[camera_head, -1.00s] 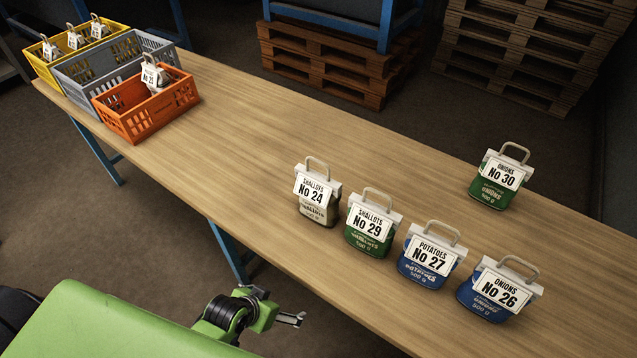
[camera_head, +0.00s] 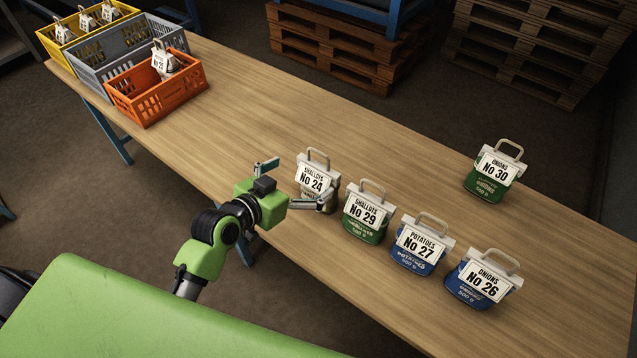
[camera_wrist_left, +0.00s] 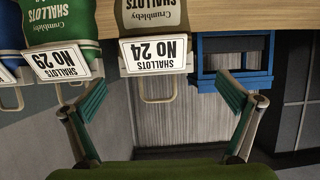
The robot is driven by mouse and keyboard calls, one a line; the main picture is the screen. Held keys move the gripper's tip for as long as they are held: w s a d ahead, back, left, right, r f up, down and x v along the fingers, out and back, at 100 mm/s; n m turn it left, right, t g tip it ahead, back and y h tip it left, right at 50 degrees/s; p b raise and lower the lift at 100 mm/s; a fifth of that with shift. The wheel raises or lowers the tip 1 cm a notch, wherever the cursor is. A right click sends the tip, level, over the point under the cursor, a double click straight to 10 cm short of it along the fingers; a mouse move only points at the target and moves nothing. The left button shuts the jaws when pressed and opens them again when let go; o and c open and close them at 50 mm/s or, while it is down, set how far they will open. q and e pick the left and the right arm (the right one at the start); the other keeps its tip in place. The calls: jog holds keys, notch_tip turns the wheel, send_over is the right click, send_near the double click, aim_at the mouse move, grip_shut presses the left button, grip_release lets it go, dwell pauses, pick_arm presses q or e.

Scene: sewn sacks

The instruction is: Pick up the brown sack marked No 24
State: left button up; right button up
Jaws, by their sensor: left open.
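The sack marked No 24 (camera_head: 314,181) is a small shallots sack with a white label and a pale loop handle. It stands upright on the table at the left end of the front row. In the left wrist view the same sack (camera_wrist_left: 155,52) appears upside down and brown, its handle pointing towards me. My left gripper (camera_head: 292,185) is open and empty, just left of the sack. In the left wrist view the open fingers (camera_wrist_left: 163,90) spread either side of the handle's direction; contact cannot be told. My right gripper is not in view.
Green sack No 29 (camera_head: 367,215) stands close to the right of No 24. Blue sacks No 27 (camera_head: 420,243) and No 26 (camera_head: 480,281) follow; green No 30 (camera_head: 492,173) stands farther back. An orange crate (camera_head: 158,105), grey crate (camera_head: 85,62) and yellow crate (camera_head: 50,42) sit far left.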

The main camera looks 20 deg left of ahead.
aim_at(316, 173)
pick_arm(q)
jog(key=shift+x, duration=0.85)
jog(key=shift+w+d+f+p, duration=0.25)
jog(key=shift+w+d+p, duration=0.05)
jog(key=shift+w+p, duration=0.1)
jog(key=x, duration=0.3)
jog(key=shift+d+f+p, duration=0.25)
jog(key=shift+f+p, duration=0.05)
jog(key=shift+p, duration=0.05)
jog(key=shift+w+d+f, duration=0.1)
jog(key=shift+w+f, duration=0.1)
jog(key=shift+w, duration=0.15)
jog(key=shift+s, duration=0.1)
jog(key=c, duration=1.8)
jog(key=shift+r, duration=0.15)
jog(key=c, duration=0.3)
